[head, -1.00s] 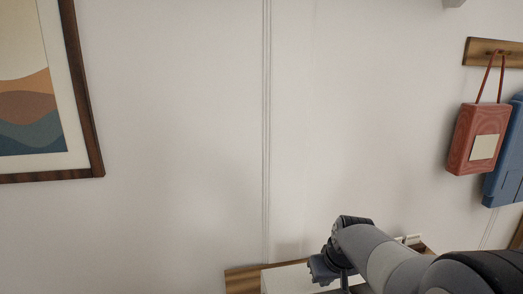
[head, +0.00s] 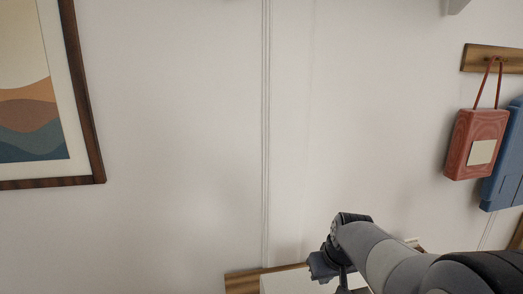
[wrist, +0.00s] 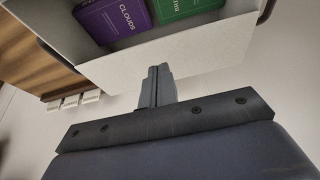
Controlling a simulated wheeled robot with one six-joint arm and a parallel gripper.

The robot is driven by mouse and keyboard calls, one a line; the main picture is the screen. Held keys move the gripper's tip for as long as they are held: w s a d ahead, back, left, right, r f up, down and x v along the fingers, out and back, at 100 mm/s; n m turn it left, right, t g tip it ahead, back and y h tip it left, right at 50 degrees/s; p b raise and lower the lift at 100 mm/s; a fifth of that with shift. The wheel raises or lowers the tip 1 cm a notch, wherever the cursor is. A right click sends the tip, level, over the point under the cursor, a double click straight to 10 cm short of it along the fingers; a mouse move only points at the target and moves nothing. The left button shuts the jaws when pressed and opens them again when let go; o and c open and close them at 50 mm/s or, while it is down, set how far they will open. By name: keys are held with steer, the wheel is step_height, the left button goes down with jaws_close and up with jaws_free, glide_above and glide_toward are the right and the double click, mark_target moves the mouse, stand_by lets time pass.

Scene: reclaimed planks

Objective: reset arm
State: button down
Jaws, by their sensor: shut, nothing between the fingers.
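My gripper (wrist: 158,84) shows in the wrist view with its two grey fingers together and nothing between them. The fingers point toward the outer face of a white open-topped box (wrist: 190,60); I cannot tell whether they touch it. In the head view my arm reaches in from the lower right, and its wrist end is in front of the box's white top (head: 285,281). The fingertips cannot be made out there.
The box holds a purple book (wrist: 112,18) marked CLOUDS and a green book (wrist: 180,8). A wooden board (head: 243,283) is behind the box. A red bag (head: 476,143) and a blue bag (head: 508,165) hang at right. A framed picture (head: 98,150) hangs at left.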

steer(key=a+v, duration=0.1)
steer(key=v, duration=1)
glide_toward(320, 293)
steer(key=w, duration=0.2)
steer(key=f+b, duration=0.2)
steer(key=f, duration=0.1)
steer(key=f+b, duration=0.2)
steer(key=f, duration=0.1)
steer(key=shift+w+a, duration=0.2)
steer(key=shift+a, duration=0.05)
steer(key=shift+w+r+p, duration=0.2)
steer(key=shift+r+p, duration=0.5)
steer(key=shift+r, duration=0.2)
steer(key=r+g+p, duration=0.1)
steer(key=p, duration=0.2)
steer(key=w+r+g+p, duration=0.1)
steer(key=p, duration=0.2)
steer(key=shift+a, duration=0.15)
steer(key=w+b+v, duration=0.1)
steer(key=v, duration=0.5)
steer(key=shift+w+a+r, duration=0.2)
steer(key=shift+w+r, duration=0.2)
steer(key=shift+r, duration=0.05)
steer(key=shift+r, duration=0.1)
